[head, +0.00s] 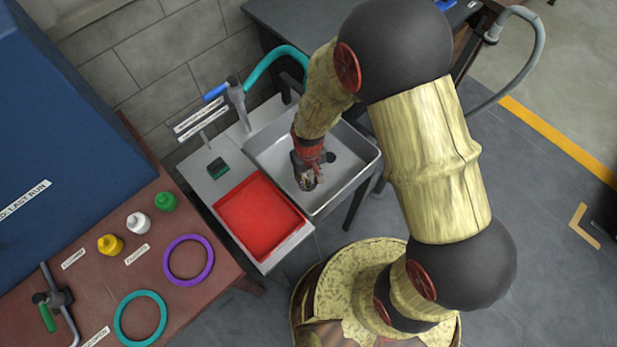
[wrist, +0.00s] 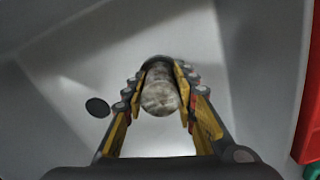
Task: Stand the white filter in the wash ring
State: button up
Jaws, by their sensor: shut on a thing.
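My gripper (head: 307,172) is low over the grey sink basin (head: 350,150). In the wrist view my gripper (wrist: 160,95) is shut on a round-ended, mottled grey-white thing (wrist: 159,96). Whether it touches the basin floor I cannot tell. A small white capped piece (head: 138,223) stands on the brown table (head: 215,285) between a yellow one (head: 110,244) and a green one (head: 165,202). A purple ring (head: 188,261) and a teal ring (head: 140,318) lie flat there, both empty. The labels are too small to read surely, so which ring is the wash ring I cannot tell.
A red tray (head: 258,215) lies left of the basin. A tap (head: 236,97) with a blue handle and a teal hose (head: 275,58) stands behind. A dark round drain (wrist: 97,107) shows in the basin floor. A large blue box (head: 60,120) fills the left.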

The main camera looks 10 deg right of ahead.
jog(key=shift+s+f, duration=0.15)
jog(key=shift+f, duration=0.2)
jog(key=o, duration=1.2)
jog(key=shift+w+r, duration=0.2)
jog(key=shift+r, duration=0.3)
notch_tip(320, 180, up, 11)
jog(key=shift+r, duration=0.1)
